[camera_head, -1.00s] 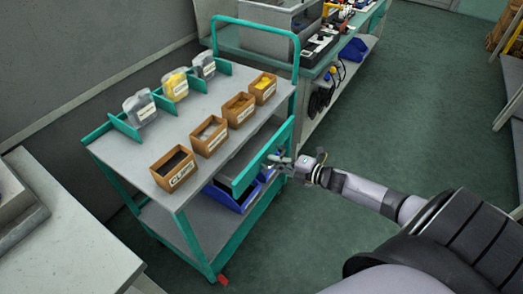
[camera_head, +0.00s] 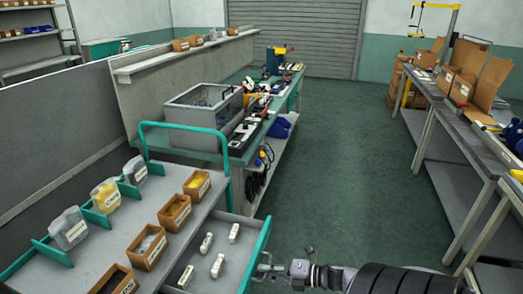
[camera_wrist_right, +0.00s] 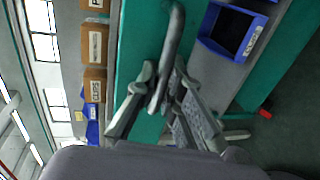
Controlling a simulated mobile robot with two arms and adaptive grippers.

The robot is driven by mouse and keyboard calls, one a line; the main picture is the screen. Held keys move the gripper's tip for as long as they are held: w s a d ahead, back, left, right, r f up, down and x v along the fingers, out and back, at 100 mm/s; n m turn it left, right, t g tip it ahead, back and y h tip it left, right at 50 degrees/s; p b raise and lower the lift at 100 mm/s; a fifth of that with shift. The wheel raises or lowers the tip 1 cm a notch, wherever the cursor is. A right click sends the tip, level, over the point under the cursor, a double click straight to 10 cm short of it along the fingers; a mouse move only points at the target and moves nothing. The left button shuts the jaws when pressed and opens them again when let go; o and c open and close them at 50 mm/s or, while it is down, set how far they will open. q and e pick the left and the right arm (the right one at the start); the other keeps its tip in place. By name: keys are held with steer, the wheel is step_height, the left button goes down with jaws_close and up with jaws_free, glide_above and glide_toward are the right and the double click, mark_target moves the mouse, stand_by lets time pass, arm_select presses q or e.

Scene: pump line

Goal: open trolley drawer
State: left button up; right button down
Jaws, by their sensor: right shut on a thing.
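The trolley (camera_head: 95,245) is grey with teal trim and stands at the lower left of the head view. Its drawer (camera_head: 258,252) is pulled out to the right, with a teal front and a grey tray. Several small white parts (camera_head: 207,243) lie inside it. My right gripper (camera_head: 268,268) is at the outer side of the drawer front. In the wrist view my right gripper (camera_wrist_right: 158,92) is shut on the grey bar handle (camera_wrist_right: 172,48) in front of the teal drawer front (camera_wrist_right: 140,60). My left gripper is not in view.
Labelled orange-brown bins (camera_head: 174,212) and clear containers (camera_head: 105,195) stand on the trolley top. A blue bin (camera_wrist_right: 232,30) shows in the wrist view. A workbench (camera_head: 240,155) stands behind the trolley; tables (camera_head: 440,125) line the right. The green floor (camera_head: 350,170) between is clear.

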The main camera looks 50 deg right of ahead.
steer(key=c, duration=2)
jaws_free()
steer(key=v, duration=1.2)
steer(key=shift+w+f, duration=0.1)
